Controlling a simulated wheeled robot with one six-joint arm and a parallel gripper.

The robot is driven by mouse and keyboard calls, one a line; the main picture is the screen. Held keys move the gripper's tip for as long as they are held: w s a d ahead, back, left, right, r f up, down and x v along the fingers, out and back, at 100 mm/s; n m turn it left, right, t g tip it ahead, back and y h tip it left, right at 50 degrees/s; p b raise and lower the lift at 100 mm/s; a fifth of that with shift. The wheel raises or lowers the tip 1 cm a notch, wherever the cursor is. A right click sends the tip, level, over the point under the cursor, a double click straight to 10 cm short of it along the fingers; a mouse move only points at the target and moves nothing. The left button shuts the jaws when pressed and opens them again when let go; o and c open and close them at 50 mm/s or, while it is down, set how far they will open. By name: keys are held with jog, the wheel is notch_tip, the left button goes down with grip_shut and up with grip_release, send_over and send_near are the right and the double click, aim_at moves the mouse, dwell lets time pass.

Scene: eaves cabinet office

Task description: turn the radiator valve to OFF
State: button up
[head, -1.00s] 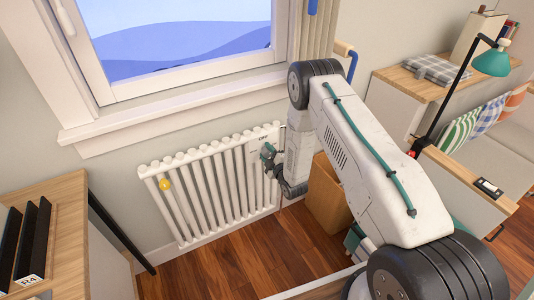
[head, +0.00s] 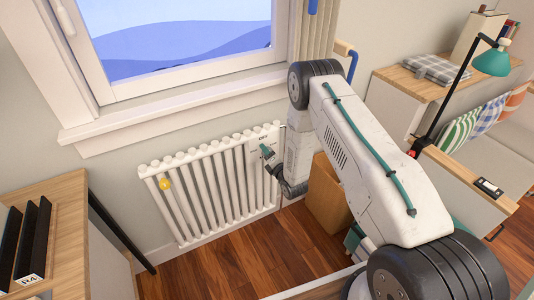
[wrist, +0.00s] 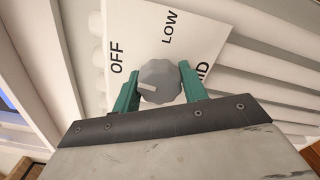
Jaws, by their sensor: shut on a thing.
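The grey, faceted radiator valve knob (wrist: 160,80) sits in front of a white plate (wrist: 140,25) lettered OFF, LOW and a partly covered word ending in ID. A short pale mark shows on the knob's left side, just below its middle, on the side where OFF is printed. My gripper (wrist: 159,86) has its green fingers on either side of the knob and is shut on it. In the head view my gripper (head: 268,152) is at the radiator's upper right, and the knob is hard to make out there.
The white ribbed radiator (head: 205,190) stands against the wall under the window. A yellow round thing (head: 165,184) is at its left end. A wooden-topped unit (head: 60,200) stands at the left and a brown box (head: 327,195) at the right. The wooden floor (head: 225,262) in front is clear.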

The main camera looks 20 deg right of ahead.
jog(key=shift+s+f+n, duration=0.1)
jog(key=shift+n, duration=0.5)
jog(key=o, duration=1)
jog(key=s+d, duration=0.1)
jog(key=s, duration=0.6)
jog(key=shift+s+d, duration=0.25)
jog(key=shift+s, duration=0.05)
